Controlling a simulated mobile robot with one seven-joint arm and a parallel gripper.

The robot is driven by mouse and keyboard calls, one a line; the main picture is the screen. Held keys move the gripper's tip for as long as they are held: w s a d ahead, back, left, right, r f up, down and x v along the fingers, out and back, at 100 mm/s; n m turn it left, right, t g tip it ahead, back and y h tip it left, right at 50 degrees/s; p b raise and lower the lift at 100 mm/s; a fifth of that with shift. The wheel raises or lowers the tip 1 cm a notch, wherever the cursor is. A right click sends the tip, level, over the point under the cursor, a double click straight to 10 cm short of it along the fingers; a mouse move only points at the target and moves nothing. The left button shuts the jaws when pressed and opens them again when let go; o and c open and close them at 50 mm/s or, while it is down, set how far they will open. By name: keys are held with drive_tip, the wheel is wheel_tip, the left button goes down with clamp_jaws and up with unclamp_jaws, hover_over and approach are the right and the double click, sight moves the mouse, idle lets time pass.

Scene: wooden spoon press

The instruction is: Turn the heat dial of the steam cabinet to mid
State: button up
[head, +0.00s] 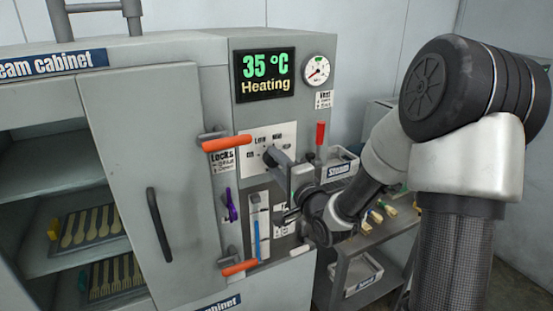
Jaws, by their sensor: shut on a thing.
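The steam cabinet (203,55) stands on the left with its control panel facing me. Its display (265,75) reads 35 °C and "Heating". The heat dial (270,157) sits on a white plate (251,142) marked "Low" and "Mid", with other marks too small to read. My gripper (281,162) is at the dial and shut on it. The gripper hides most of the dial and the right part of the plate, so I cannot tell which mark the dial points to.
Orange lock handles (226,143) and (240,267) stick out beside the door (152,150). A red-handled lever (320,134) rises just right of my gripper. The left compartment is open, with trays of wooden spoons (88,226). A grey cart (372,240) stands at the right.

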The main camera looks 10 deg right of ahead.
drive_tip(key=shift+r+m+p, duration=0.15)
drive_tip(key=shift+m+p, duration=0.65)
drive_tip(key=shift+m, duration=0.9)
drive_tip(key=o, duration=1)
drive_tip(key=shift+o, duration=0.2)
drive_tip(key=shift+f, duration=0.2)
